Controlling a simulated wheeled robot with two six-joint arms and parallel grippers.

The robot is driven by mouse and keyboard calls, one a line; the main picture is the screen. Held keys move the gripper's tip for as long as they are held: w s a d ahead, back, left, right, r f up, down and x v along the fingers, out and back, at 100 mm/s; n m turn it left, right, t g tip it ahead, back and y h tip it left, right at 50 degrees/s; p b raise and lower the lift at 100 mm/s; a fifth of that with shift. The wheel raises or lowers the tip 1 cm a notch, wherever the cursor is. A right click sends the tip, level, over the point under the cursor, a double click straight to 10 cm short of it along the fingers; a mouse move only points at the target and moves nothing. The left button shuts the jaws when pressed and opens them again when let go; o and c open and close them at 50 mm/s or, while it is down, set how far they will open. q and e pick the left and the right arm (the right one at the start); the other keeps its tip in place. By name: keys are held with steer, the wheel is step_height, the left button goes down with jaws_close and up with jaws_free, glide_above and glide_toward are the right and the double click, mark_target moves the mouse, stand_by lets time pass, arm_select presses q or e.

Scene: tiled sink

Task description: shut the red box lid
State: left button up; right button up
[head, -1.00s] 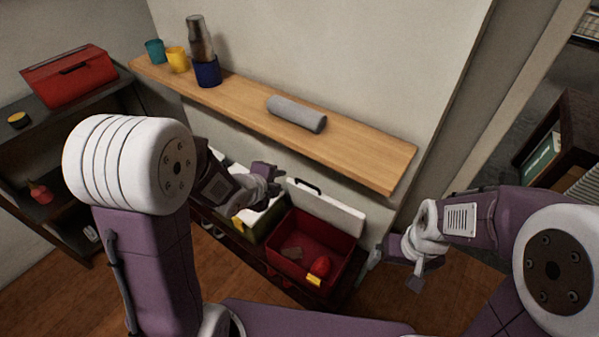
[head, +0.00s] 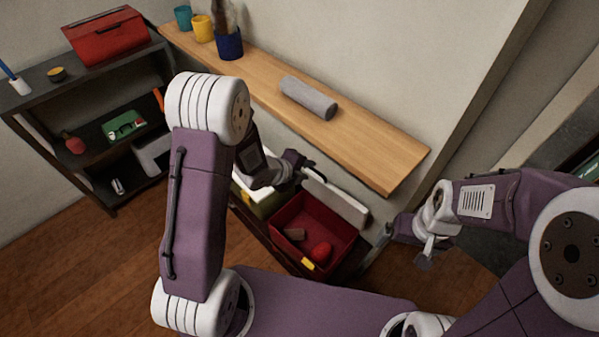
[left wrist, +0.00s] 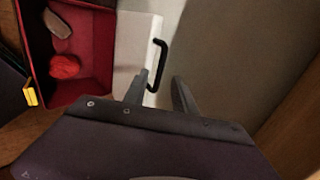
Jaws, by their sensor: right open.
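The red box (head: 285,220) stands open in the lower middle of the head view, and also shows in the left wrist view (left wrist: 90,25). Its lid (head: 337,202) stands raised at the back, pale inner face showing, with a black handle (left wrist: 157,62) on its edge. A brown object (head: 295,234) and a red round object (head: 321,251) lie inside the box. My left gripper (left wrist: 159,80) is open at the lid's handle edge; I cannot tell whether it touches. My right gripper (head: 428,250) is open and empty, right of the box.
A wooden wall shelf (head: 370,150) with a grey roll (head: 308,97) and cups runs above the box. A green box (head: 262,200) stands left beside it. A dark shelf unit (head: 85,90) at the left holds a closed red case (head: 105,38).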

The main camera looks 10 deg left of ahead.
mark_target(314, 169)
arm_select(q)
steer(key=b+x, duration=0.3)
steer(key=x, duration=0.2)
steer(key=shift+w+d+f, duration=0.1)
steer(key=shift+f, duration=0.35)
